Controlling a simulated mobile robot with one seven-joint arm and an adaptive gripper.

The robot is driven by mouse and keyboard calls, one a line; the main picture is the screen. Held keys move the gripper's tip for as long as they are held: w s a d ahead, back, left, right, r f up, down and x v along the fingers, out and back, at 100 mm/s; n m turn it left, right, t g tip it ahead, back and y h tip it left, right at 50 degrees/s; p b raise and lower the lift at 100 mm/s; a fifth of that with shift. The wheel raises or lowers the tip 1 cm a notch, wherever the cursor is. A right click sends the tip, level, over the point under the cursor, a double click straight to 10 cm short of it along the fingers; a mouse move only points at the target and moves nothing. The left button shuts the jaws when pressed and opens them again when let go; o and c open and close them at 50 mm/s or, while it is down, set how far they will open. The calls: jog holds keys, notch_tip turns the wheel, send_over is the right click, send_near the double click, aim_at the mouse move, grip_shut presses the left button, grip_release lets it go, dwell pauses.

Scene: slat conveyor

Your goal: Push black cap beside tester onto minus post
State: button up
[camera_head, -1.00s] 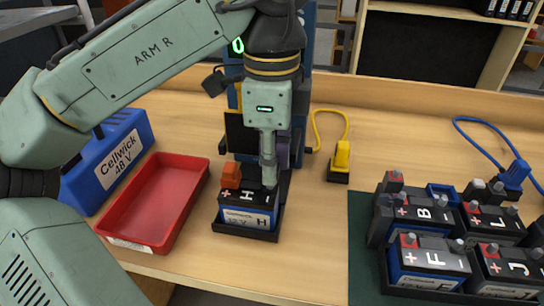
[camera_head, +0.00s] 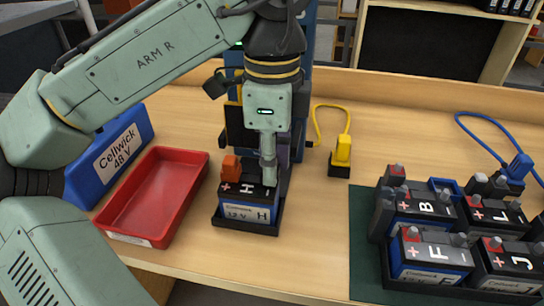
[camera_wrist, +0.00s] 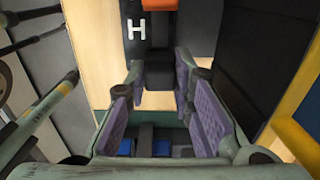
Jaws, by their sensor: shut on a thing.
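Battery H (camera_head: 240,212), black-topped with a blue and white label, sits upright in a black cradle (camera_head: 262,232). An orange cap (camera_head: 230,165) covers its plus post, and it shows at the top edge of the wrist view (camera_wrist: 160,4). My gripper (camera_head: 268,176) points down over the battery's minus side. In the wrist view its purple-padded fingers (camera_wrist: 158,85) are shut on a small black block, the black cap (camera_wrist: 158,72). The minus post is hidden, and I cannot tell whether the cap touches it. The blue tester (camera_head: 307,50) stands behind, largely covered by my arm.
An empty red tray (camera_head: 160,200) and a blue Cellwick 48 V box (camera_head: 112,160) are at left. A yellow plug (camera_head: 342,150) with a cable stands right of the battery. Several batteries, including F (camera_head: 435,255), stand on a green mat (camera_head: 362,240) at right.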

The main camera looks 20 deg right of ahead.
jog(key=shift+f, duration=0.45)
jog(key=o, duration=0.8)
jog(key=shift+r, duration=0.15)
notch_tip(320, 180, up, 7)
jog(key=shift+r, duration=0.2)
